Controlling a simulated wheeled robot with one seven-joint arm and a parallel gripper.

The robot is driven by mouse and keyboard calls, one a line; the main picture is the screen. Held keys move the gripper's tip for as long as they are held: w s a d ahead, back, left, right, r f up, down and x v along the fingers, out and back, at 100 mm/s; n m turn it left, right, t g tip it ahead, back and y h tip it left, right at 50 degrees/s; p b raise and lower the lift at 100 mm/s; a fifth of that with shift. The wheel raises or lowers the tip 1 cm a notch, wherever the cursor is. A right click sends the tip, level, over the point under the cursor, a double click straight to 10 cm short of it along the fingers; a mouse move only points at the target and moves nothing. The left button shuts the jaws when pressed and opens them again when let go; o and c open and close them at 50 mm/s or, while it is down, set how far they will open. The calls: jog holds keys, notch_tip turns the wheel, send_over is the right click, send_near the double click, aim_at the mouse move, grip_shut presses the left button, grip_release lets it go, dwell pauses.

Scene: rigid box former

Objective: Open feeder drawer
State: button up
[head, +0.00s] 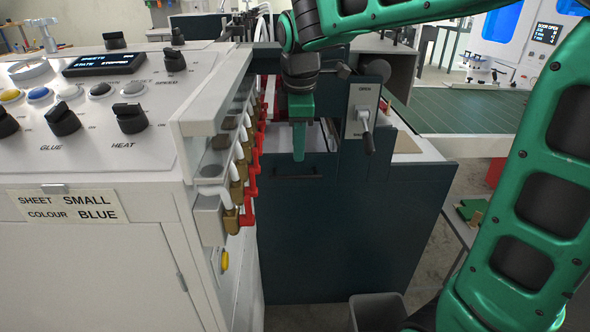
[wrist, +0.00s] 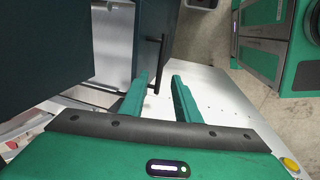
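The feeder drawer's dark front (head: 277,194) is in the middle of the head view, with a black bar handle (head: 300,177) across it. My gripper (head: 299,158) points down just above this handle. In the wrist view my gripper's two green fingers (wrist: 159,75) are apart, with nothing held. The handle (wrist: 161,62) stands off a dark panel there, and its near end shows between the fingers. I cannot tell whether the fingertips are level with the bar or short of it. The drawer looks shut or nearly shut; my gripper hides part of its top.
A white control panel (head: 118,160) with knobs and a row of red-handled valves (head: 252,180) stands close at left. A lever plate marked OPEN (head: 362,108) is right of the drawer. A grey bin (head: 378,311) stands on the floor below.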

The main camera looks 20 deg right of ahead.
aim_at(298, 176)
jog(key=x, duration=0.8)
jog(key=shift+f, duration=0.4)
jog(key=shift+w, duration=0.1)
grip_shut()
